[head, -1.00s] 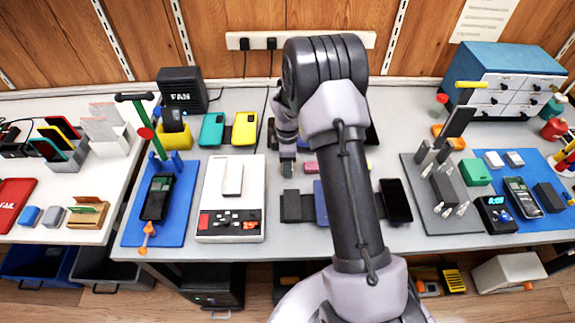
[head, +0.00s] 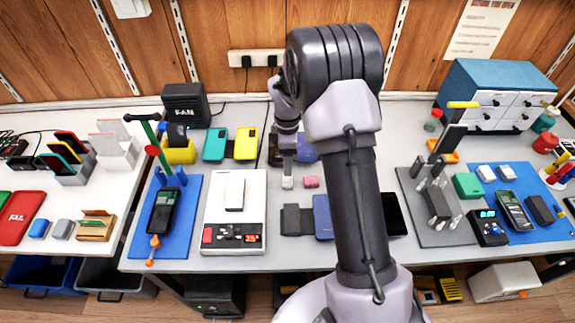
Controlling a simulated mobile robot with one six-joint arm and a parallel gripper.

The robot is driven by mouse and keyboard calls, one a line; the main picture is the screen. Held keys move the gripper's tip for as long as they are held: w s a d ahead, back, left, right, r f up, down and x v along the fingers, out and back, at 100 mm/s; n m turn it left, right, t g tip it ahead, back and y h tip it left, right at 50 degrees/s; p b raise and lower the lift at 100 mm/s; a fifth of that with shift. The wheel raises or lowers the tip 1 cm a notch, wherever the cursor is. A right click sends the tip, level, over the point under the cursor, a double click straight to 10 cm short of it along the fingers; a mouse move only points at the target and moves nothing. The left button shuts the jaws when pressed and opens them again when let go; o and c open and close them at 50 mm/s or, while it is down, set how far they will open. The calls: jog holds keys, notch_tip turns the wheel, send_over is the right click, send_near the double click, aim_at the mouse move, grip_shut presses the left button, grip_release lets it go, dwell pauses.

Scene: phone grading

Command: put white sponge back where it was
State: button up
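A small whitish block (head: 287,182), which looks like the white sponge, is directly below the tip of my gripper (head: 287,172) in the head view. It is left of a small pink block (head: 311,182) on the grey table. My gripper points down from the wrist, left of my large arm links. The fingers are small and seen from behind, so I cannot tell whether they grip the whitish block or whether it rests on the table.
A white scale-like device (head: 251,187) lies to the left, by a blue mat (head: 186,235). Teal (head: 215,143) and yellow (head: 246,142) phones lie behind it. A dark flat piece (head: 296,219) is in front of the gripper. My arm hides part of the table's middle.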

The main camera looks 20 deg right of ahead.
jog(key=s+a+r+m+t, duration=0.1)
jog(key=s+a+r+m, duration=0.2)
jog(key=r, duration=0.4)
jog(key=s+a+r+m+t, duration=0.1)
jog(key=s+a+r+m, duration=0.15)
jog(key=r, duration=0.35)
jog(key=s+a+r+m+t, duration=0.1)
jog(key=s+a+r+m, duration=0.15)
jog(key=r, duration=0.45)
jog(key=s+a+r+m+t, duration=0.1)
jog(key=s+a+r+m, duration=0.1)
jog(key=s, duration=0.4)
jog(key=s+a+r+m+t+y, duration=0.1)
jog(key=s+a+r+m, duration=0.1)
jog(key=s+m, duration=0.2)
jog(key=s+a+r+m+y, duration=0.1)
jog(key=s+a+r+m, duration=0.1)
jog(key=s, duration=0.7)
jog(key=shift+a+m+t, duration=0.35)
jog(key=shift+m+t, duration=0.05)
jog(key=shift+m, duration=0.5)
jog(key=shift+s, duration=0.15)
